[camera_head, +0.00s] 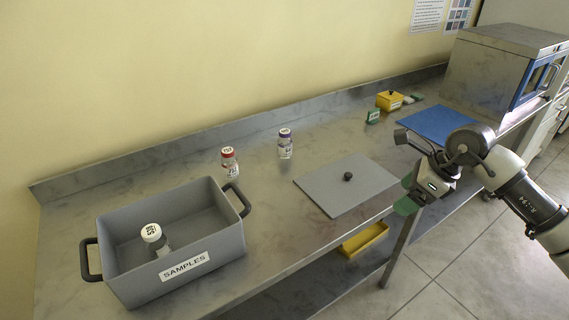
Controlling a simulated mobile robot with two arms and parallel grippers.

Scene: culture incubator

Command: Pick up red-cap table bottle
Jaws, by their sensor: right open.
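The red-cap bottle (230,162) stands upright on the metal table, just behind the right end of the grey SAMPLES bin (120,284). My right gripper (405,172) is open and empty near the table's front edge, well to the right of the red-cap bottle and beside the grey lid. A purple-cap bottle (285,144) stands between them, farther back. My left gripper is not in view.
A white-cap bottle (152,234) is inside the bin. A flat grey lid with a black knob (347,176) lies on the table. A blue mat (437,124), a yellow box (389,101) and an incubator (497,75) are at the right. A yellow tray (364,240) is on the lower shelf.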

